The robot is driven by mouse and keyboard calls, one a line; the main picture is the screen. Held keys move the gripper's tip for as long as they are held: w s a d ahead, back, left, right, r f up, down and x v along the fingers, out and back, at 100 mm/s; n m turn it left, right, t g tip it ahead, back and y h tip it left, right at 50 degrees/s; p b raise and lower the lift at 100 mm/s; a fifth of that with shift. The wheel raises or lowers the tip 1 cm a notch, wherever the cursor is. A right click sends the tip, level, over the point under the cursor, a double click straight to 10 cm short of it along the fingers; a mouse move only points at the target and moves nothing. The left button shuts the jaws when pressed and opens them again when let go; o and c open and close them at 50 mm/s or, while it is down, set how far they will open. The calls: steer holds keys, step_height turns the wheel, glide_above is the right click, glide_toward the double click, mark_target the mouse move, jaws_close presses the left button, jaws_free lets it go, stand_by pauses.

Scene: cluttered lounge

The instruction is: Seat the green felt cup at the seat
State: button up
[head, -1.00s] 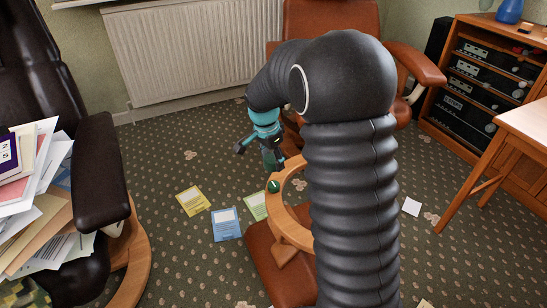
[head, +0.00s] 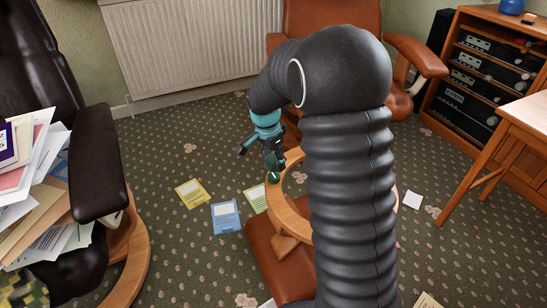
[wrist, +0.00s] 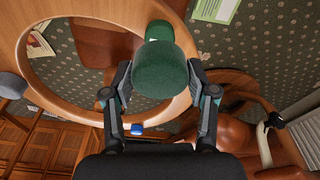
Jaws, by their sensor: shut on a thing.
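My gripper (wrist: 162,85) is shut on the green felt cup (wrist: 163,70), which fills the space between the fingers in the wrist view. A second green piece (wrist: 159,31) on the wooden ring (wrist: 95,14) shows just past the cup and is partly hidden by it; it looks like the seat. In the head view my gripper (head: 273,158) points down at the left edge of the wooden ring (head: 289,210), with dark green at its tips. I cannot tell whether the cup touches the seat.
The ring belongs to a tipped brown leather footstool (head: 268,255). Yellow (head: 193,193), blue (head: 226,217) and green (head: 256,199) cards lie on the carpet to its left. A dark armchair (head: 96,165) with papers stands left, a wooden table (head: 525,125) right.

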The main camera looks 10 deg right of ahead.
mark_target(274, 175)
steer(key=shift+f+b, duration=0.95)
steer(key=shift+f, duration=0.7)
steer(key=shift+f+b, duration=1.3)
steer(key=shift+f, duration=0.3)
stand_by(0.7)
steer(key=o, duration=0.9)
steer(key=shift+o, duration=0.2)
steer(key=shift+r, duration=0.2)
steer(key=r, duration=0.4)
steer(key=a+r, duration=0.1)
steer(key=r, duration=0.6)
steer(key=shift+s+a+r, duration=0.3)
steer(key=shift+s, duration=0.1)
